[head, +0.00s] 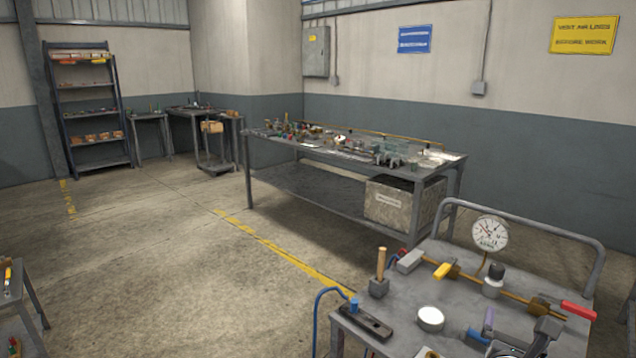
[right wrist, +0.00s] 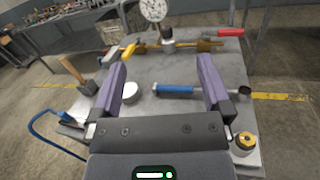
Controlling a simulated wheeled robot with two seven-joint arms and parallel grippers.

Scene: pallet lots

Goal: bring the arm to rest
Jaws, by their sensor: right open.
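My right gripper (head: 489,322) is at the lower right of the head view, above the grey cart top (head: 395,305), its purple finger showing beside my dark arm link. In the right wrist view both purple fingers (right wrist: 161,68) are spread wide with nothing held between them. A blue-handled tool (right wrist: 176,89) lies on the cart beyond and between the fingers, apart from them as far as I can see. My left gripper is not in view.
The cart carries a brass pipe (head: 520,298) with a dial gauge (head: 490,233), yellow lever (head: 443,270) and red lever (head: 578,310).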

